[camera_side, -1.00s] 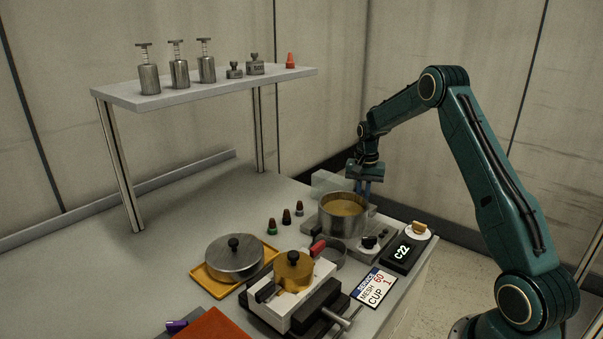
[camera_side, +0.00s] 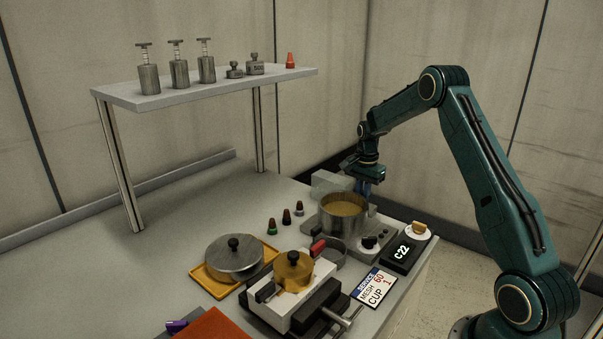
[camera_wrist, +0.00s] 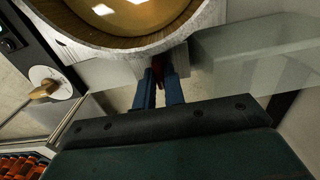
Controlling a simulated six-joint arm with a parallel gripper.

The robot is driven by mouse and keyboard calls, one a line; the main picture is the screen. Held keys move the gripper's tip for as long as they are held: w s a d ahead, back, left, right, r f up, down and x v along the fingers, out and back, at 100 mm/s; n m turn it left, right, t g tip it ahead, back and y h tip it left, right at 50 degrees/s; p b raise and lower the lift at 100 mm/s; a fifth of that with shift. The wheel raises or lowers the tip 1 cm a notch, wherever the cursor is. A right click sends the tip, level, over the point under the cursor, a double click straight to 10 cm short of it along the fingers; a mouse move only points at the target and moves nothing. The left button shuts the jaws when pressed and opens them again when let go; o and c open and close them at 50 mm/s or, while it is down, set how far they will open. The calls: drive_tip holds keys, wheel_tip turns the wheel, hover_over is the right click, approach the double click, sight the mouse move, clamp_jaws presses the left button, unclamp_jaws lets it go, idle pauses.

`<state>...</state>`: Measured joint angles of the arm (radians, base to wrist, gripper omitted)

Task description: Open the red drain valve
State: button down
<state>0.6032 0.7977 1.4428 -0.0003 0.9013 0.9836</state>
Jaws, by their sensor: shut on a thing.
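The metal pot (camera_side: 341,225) of amber liquid stands on a grey base at the back right of the bench. In the wrist view its pale rim (camera_wrist: 130,52) fills the top. The red drain valve handle (camera_wrist: 157,68) shows at the pot's outer wall, between the tips of my blue fingers. My gripper (camera_wrist: 160,85) is shut on this red handle. In the side view my gripper (camera_side: 364,188) is low behind the pot, and the handle is hidden there. Whether the valve is open cannot be told.
A clear box (camera_side: 328,182) stands close behind the pot. A clamped brass pot (camera_side: 293,270) and a lidded pan (camera_side: 234,257) stand in front.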

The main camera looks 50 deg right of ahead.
drive_tip(key=c, duration=1.5)
unclamp_jaws()
drive_tip(key=shift+r, duration=0.15)
wheel_tip(320, 180, up, 14)
drive_tip(key=shift+f, duration=0.2)
